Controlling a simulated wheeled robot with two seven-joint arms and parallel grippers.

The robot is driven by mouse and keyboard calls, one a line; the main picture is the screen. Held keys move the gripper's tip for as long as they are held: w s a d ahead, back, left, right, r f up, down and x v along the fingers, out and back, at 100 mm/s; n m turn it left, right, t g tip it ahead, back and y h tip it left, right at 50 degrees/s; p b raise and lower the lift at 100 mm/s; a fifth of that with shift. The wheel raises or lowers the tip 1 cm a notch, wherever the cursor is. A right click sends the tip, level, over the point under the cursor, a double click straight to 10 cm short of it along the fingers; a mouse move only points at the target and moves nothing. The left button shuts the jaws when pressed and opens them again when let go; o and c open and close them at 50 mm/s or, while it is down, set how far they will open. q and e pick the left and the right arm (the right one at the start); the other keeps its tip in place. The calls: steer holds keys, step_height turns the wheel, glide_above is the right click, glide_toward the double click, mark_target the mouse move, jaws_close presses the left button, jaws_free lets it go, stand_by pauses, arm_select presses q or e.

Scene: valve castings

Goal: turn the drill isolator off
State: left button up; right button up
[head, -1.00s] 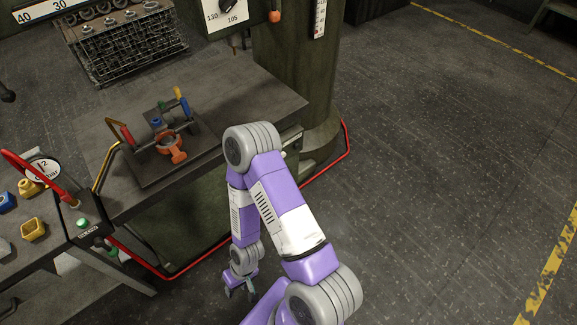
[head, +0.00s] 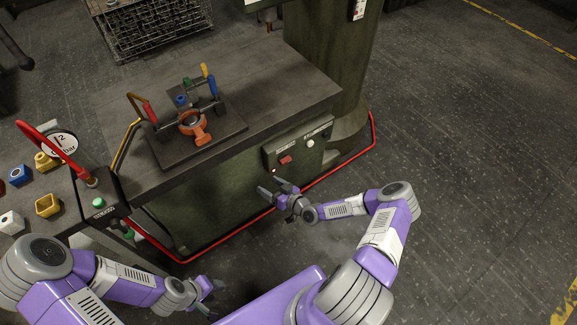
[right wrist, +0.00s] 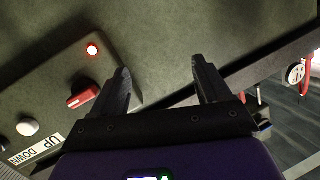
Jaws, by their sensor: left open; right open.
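A control box (head: 295,146) is on the front side of the dark workbench. It carries a red rotary knob (head: 286,160), a white button (head: 311,143) and a small lit red lamp (head: 275,170). In the right wrist view the red knob (right wrist: 83,96) shows a pale mark on its grip, and the lamp (right wrist: 92,50) glows. No label for the drill isolator is readable. My right gripper (head: 277,188) is open and empty, just below and in front of the box, apart from the knob. My left gripper (head: 212,289) is open and empty, low at the bottom.
A plate with an orange clamp fixture (head: 200,131) and coloured handles sits on the workbench top (head: 265,75). A red rail (head: 345,158) runs round the bench base. Open floor lies right.

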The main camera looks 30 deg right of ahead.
mark_target(287, 161)
steer(key=d+t+h, duration=0.3)
steer(key=d+h, duration=0.1)
steer(key=d, duration=0.8)
steer(key=w, duration=0.2)
steer(key=w+b, duration=0.1)
steer(key=w, duration=0.1)
steer(key=w+b, duration=0.1)
steer(key=w, duration=0.1)
steer(key=shift+w+a+f, duration=0.2)
steer(key=shift+a+f, duration=0.1)
steer(key=shift+f, duration=0.1)
steer(key=c, duration=1)
steer(key=shift+c, duration=0.2)
